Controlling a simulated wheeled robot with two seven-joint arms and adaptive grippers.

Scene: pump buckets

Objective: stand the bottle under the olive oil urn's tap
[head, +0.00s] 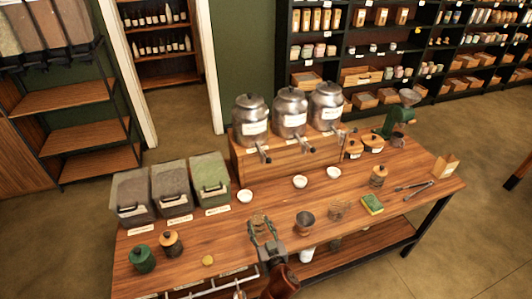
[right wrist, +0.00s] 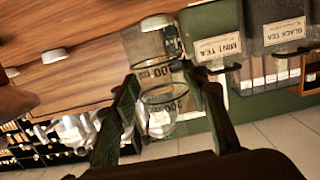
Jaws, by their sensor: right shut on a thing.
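My right gripper (head: 263,228) is shut on a clear glass bottle (head: 259,217) near the front of the wooden table. In the right wrist view the bottle (right wrist: 160,98) is between the two fingers (right wrist: 165,105), with 100 and 200 marks on its glass. It looks empty. Three metal urns with taps (head: 290,112) stand on a wooden stand at the table's back, right of and behind the gripper. Their labels are too small to read, so I cannot tell which is olive oil. My left gripper is not in view.
Lidded bins (head: 171,190) stand at the left, and white bowls (head: 300,182) sit before the urn stand (head: 250,160). Bare wood lies between bowls and gripper.

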